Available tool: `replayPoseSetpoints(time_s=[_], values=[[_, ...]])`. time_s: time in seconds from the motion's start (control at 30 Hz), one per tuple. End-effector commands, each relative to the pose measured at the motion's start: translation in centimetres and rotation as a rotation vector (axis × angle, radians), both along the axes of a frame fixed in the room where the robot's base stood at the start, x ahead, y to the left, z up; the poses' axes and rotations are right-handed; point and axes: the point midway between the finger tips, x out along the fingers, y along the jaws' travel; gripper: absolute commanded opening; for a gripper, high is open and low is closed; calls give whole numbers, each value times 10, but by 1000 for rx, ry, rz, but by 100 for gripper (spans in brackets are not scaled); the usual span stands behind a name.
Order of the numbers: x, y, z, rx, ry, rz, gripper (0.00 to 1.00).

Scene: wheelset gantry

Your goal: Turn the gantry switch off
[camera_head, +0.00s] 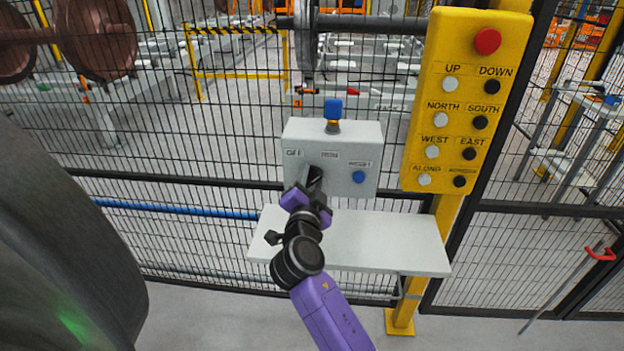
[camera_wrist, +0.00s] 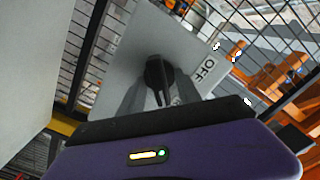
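The grey-white switch box (camera_head: 350,136) is on the mesh fence above a white shelf. Its face has an OFF label at the upper left, which also shows in the wrist view on the box face (camera_wrist: 140,50). The black rotary switch knob (camera_wrist: 159,72) is on this face; in the head view my gripper mostly hides it. My gripper (camera_head: 313,178) is at the box front. In the wrist view my gripper (camera_wrist: 160,92) has one grey finger on each side of the knob, with a gap between them. I cannot tell whether the fingers touch the knob.
A blue-topped part (camera_head: 333,110) stands on the box, and a blue button (camera_head: 358,177) is at its right. A yellow pendant (camera_head: 463,100) with a red button and several labelled buttons is to the right. The white shelf (camera_head: 385,243) juts out below the box.

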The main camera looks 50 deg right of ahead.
Motion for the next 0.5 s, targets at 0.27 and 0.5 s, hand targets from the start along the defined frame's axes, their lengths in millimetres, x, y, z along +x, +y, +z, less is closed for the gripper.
replayPoseSetpoints(time_s=[0.27, 0.5], values=[[0, 0, 0, 0, 0, 0, 0], [0, 0, -1, -11, 14, 0, 0]])
